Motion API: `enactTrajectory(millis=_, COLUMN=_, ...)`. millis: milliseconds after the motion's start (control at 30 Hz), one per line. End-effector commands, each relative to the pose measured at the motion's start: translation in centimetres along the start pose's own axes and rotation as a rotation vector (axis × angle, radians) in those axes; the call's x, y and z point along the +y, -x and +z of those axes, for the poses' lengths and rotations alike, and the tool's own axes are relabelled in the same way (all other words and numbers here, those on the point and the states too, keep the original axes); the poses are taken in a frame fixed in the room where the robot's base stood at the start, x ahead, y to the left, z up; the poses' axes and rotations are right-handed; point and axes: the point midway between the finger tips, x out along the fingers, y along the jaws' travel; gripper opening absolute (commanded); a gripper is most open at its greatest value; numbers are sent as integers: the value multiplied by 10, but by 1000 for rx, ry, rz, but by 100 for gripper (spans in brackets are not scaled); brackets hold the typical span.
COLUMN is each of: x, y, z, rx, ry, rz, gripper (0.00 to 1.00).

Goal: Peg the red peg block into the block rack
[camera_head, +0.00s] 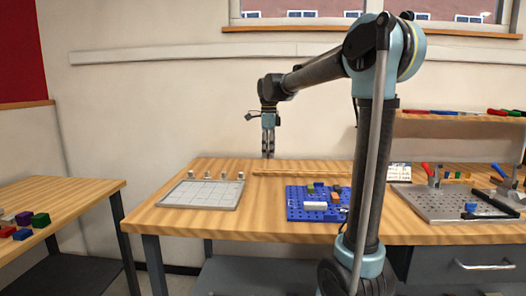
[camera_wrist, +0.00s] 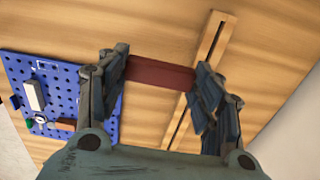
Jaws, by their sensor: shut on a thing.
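My gripper (camera_head: 268,154) points down above the back of the wooden table in the head view. In the wrist view its fingers are shut on a dark red block (camera_wrist: 160,75), which spans the gap between them and is clear of the table. The block cannot be made out in the head view. A blue perforated board (camera_head: 297,212) with several small blocks lies right of centre; it also shows in the wrist view (camera_wrist: 108,125). A slotted wooden rail (camera_wrist: 207,62) lies behind it, seen in the head view too (camera_head: 300,173). I cannot tell which is the block rack.
A light grey plate (camera_head: 200,196) with several small pale pieces along its back edge lies at the table's left. A metal perforated plate (camera_head: 450,207) with tools is at the right. Coloured blocks (camera_head: 40,220) sit on the separate left table. The wall stands behind.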

Motion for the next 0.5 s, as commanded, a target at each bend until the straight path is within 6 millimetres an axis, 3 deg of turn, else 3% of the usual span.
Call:
enactTrajectory(millis=233, x=-6, y=-1, z=5, rx=0, ry=112, rz=0, gripper=43)
enactTrajectory(millis=500, x=-32, y=-4, z=13, rx=1, ry=538, rz=0, gripper=43)
